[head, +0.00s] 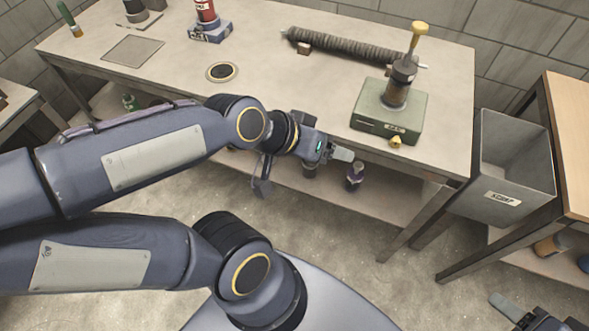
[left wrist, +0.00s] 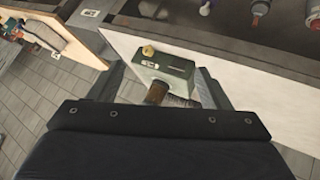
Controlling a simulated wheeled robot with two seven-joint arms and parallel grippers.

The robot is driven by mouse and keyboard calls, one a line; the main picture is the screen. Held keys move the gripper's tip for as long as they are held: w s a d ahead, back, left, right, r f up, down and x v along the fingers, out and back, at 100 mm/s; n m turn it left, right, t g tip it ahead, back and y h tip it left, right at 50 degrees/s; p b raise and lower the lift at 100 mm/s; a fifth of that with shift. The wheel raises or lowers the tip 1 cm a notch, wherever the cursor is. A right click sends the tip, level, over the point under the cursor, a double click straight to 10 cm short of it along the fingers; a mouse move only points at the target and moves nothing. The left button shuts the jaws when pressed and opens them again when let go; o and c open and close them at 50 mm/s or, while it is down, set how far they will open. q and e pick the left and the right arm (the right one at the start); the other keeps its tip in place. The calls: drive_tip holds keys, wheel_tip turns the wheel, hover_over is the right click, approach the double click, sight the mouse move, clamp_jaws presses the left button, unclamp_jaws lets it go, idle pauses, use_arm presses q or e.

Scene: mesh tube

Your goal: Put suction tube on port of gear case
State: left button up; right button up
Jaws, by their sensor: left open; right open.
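The suction tube, a dark grey ribbed hose (head: 352,46), lies along the back of the workbench, one part by a small wooden block. My left gripper (head: 342,158) is open and empty, left of the case. The left wrist view shows the case (left wrist: 172,72) beyond its spread fingers (left wrist: 160,88). My right gripper (head: 507,307) is open, partly cut off.
A grey bin (head: 515,180) hangs right of the workbench (head: 270,85), beside a wooden table (head: 572,130). A red cylinder on a blue base (head: 209,22) and a round dark-centred disc (head: 222,72) are at left. Bench room before the tube is clear.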

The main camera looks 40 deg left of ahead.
use_arm(q)
drive_tip(key=s+a+f+g, duration=0.1)
drive_tip(key=s+g, duration=0.1)
drive_tip(key=s, duration=0.5)
drive_tip(key=shift+n, duration=0.3)
drive_tip(key=shift+a, duration=0.1)
drive_tip(key=shift+r+p, duration=2.9)
drive_tip(key=shift+p, duration=0.1)
